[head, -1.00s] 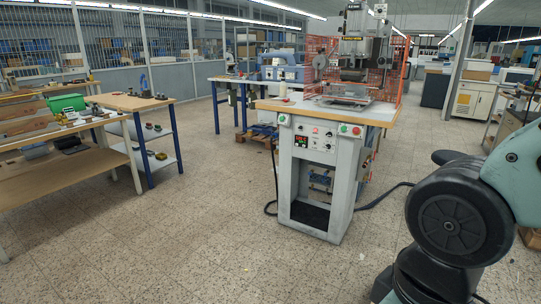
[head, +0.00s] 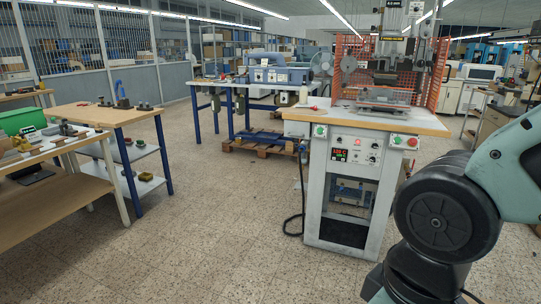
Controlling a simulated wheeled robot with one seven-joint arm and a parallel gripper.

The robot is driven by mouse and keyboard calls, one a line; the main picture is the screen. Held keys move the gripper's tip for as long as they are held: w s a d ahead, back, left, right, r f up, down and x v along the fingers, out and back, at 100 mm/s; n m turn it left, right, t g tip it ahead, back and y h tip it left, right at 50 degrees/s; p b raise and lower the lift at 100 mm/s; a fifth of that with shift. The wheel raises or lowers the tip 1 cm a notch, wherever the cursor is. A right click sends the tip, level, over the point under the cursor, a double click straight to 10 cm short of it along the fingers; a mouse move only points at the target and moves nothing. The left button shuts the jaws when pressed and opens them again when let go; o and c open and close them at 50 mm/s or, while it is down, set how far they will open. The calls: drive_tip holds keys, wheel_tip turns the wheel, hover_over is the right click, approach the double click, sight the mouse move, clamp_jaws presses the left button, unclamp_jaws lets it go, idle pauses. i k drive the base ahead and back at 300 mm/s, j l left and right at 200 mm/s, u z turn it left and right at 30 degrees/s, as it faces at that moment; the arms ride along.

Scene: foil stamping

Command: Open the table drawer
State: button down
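No drawer can be made out for certain in the head view. Several tables show. A wood-topped table with blue legs (head: 108,113) stands at the left, with small tools on top and a lower shelf. A second table with blue legs (head: 222,82) stands further back and carries a blue-grey machine (head: 279,77). The stamping machine's stand with a wooden top (head: 425,122) is right of centre. My arm shows at the right edge. My gripper is out of view.
A workbench (head: 60,197) with a green box (head: 18,119) is at the near left. A wooden pallet (head: 255,146) lies under the back table. A black cable (head: 291,226) hangs beside the stamping stand. The speckled floor (head: 200,225) is clear between the left tables and the stand.

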sight(292, 128)
drive_tip(key=i+j, duration=0.2)
drive_tip(key=i+j+z, duration=0.1)
drive_tip(key=j, duration=0.35)
drive_tip(key=i+j, duration=0.3)
drive_tip(key=i+j+z, duration=0.15)
drive_tip(key=i, duration=0.45)
drive_tip(key=i+l, duration=0.1)
drive_tip(key=i, duration=0.45)
drive_tip(key=i+l+u, duration=0.1)
drive_tip(key=i, duration=0.45)
